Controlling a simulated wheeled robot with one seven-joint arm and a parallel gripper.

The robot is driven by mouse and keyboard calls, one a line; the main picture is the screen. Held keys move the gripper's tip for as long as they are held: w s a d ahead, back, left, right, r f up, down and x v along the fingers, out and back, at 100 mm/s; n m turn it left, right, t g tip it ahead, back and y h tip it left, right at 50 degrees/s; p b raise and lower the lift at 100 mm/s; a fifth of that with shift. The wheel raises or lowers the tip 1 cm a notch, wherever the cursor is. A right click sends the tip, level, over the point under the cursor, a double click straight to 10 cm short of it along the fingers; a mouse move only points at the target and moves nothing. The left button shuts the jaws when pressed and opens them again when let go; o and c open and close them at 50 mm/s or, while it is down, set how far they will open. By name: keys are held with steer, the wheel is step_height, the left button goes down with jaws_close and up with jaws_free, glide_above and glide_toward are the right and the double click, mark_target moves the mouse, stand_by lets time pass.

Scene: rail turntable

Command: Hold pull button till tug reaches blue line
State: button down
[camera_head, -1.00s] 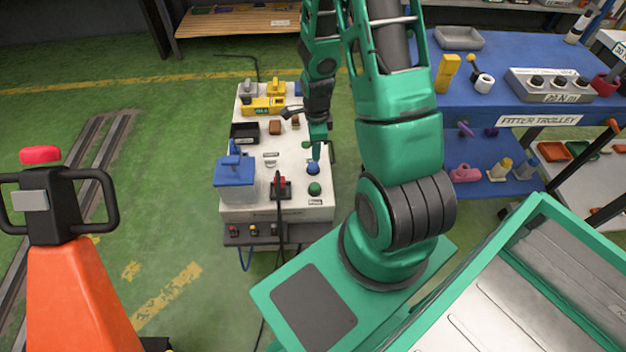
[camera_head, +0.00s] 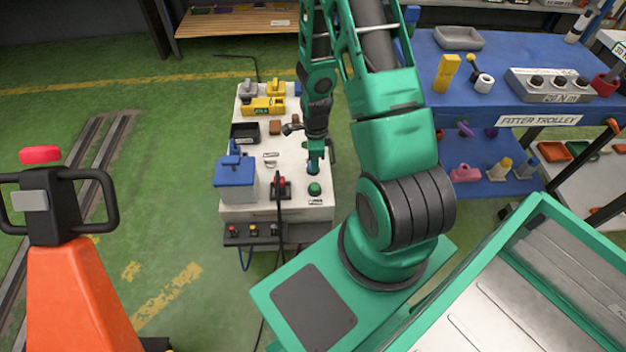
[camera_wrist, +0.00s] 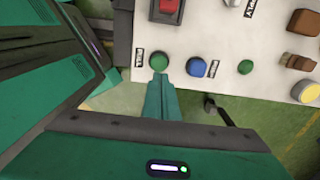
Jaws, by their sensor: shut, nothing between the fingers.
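My gripper (camera_head: 313,170) is shut and empty, above the near right part of the white bench panel (camera_head: 240,214). In the head view its tip overlaps the blue button (camera_head: 310,171) and partly hides it; the green button (camera_head: 314,188) is just nearer. In the wrist view the shut fingers (camera_wrist: 160,80) end just below the green button (camera_wrist: 159,59) with a small label beside it. I cannot tell whether the tip touches anything. A yellow vehicle, perhaps the tug (camera_head: 263,106), stands at the far end. I cannot make out a blue line.
A blue-lidded box (camera_head: 235,180), a red switch (camera_head: 281,185) and a black tray (camera_head: 244,133) stand on the panel. An orange pallet truck (camera_head: 75,290) is at left, a blue fitter trolley (camera_head: 505,95) at right.

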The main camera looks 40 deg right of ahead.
mark_target(314, 185)
steer(key=shift+f, duration=4.3)
